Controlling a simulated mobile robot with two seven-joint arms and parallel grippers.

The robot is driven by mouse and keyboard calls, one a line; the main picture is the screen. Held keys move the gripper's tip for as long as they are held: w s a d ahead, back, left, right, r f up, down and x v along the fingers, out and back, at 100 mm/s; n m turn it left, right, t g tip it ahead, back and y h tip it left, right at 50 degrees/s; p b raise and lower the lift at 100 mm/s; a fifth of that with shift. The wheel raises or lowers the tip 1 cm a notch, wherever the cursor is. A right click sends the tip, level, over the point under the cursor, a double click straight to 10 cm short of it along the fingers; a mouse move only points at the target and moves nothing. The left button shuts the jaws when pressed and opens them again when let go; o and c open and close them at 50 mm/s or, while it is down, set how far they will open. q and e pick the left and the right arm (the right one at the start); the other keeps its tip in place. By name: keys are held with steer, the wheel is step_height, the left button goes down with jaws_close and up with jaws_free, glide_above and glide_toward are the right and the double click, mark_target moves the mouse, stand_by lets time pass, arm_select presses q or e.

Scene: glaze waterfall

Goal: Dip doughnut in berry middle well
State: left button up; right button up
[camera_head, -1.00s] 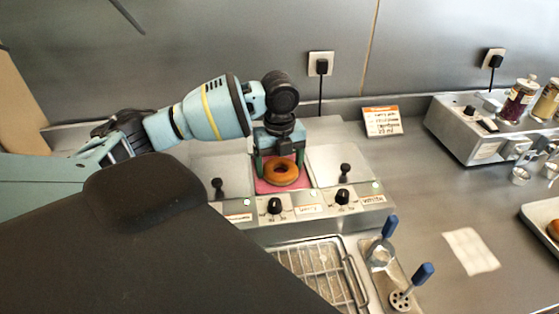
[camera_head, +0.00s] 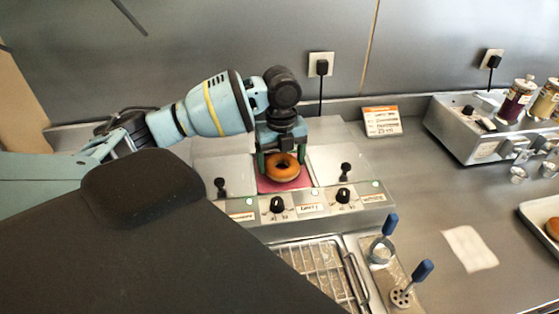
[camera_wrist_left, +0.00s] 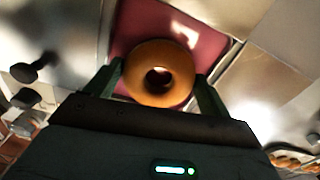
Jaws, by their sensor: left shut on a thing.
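My left gripper (camera_head: 282,160) is shut on a brown ring doughnut (camera_head: 283,167) above the middle well of the glaze warmer. The doughnut (camera_wrist_left: 157,74) also shows in the left wrist view between the two green fingers (camera_wrist_left: 160,85). The middle well holds pink-red berry glaze (camera_head: 284,186), which shows below the doughnut and around it in the wrist view (camera_wrist_left: 133,22). My right gripper does not show.
Metal lids with black knobs cover the left well (camera_head: 221,168) and right well (camera_head: 340,160). A wire rack (camera_head: 318,268) and two blue-handled tools (camera_head: 389,226) lie in front. A topping unit (camera_head: 470,125), paper napkin (camera_head: 470,248) and doughnut tray (camera_head: 540,222) are at right.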

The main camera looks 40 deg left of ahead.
arm_select(q)
steer(key=shift+r, duration=1.65)
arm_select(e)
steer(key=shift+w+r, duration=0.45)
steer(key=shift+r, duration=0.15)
arm_select(q)
steer(key=shift+r, duration=0.1)
step_height(320, 180, up, 4)
steer(key=shift+f, duration=0.1)
stand_by(0.4)
